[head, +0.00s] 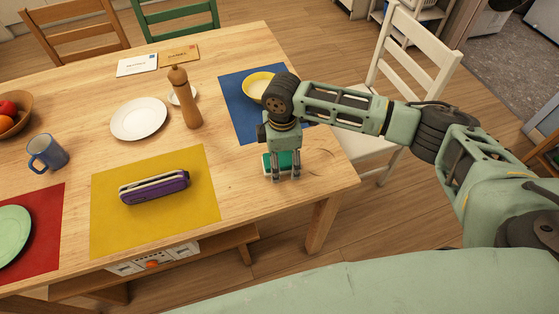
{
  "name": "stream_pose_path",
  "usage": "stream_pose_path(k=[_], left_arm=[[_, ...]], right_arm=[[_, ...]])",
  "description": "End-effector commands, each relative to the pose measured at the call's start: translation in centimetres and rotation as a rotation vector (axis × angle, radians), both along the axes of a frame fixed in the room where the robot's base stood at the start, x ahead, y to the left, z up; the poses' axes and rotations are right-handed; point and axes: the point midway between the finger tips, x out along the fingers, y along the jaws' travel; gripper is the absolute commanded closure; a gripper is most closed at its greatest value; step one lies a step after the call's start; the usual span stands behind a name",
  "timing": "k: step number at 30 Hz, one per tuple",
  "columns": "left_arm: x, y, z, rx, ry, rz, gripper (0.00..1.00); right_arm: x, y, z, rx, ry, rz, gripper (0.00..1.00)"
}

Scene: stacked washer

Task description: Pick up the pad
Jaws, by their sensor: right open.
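A small green pad (283,160) with a pale edge lies on the wooden table near its right front corner, just below the blue placemat. My right gripper (285,178) points down over the pad, with its two fingers apart. The fingers partly hide the pad, and I cannot tell whether they touch it. My left gripper is not in view.
A brown pepper mill (186,100) and a white plate (139,118) stand further left. A purple case (154,187) lies on the yellow placemat (120,234). A white chair (415,57) stands right.

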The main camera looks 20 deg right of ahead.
Motion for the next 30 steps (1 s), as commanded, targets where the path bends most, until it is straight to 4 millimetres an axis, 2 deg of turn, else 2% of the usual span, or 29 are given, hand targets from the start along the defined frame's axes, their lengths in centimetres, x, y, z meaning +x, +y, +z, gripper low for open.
stream_pose_path(k=[5, 22, 30], left_arm=[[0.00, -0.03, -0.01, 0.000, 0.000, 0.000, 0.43], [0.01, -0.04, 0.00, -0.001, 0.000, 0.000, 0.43], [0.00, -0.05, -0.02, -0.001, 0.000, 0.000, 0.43]], right_arm=[[0.02, 0.02, -0.02, 0.001, -0.001, 0.000, 0.27], [0.03, 0.02, 0.03, 0.001, -0.001, 0.000, 0.76], [0.05, 0.02, 0.18, 0.001, -0.001, 0.000, 0.76]])
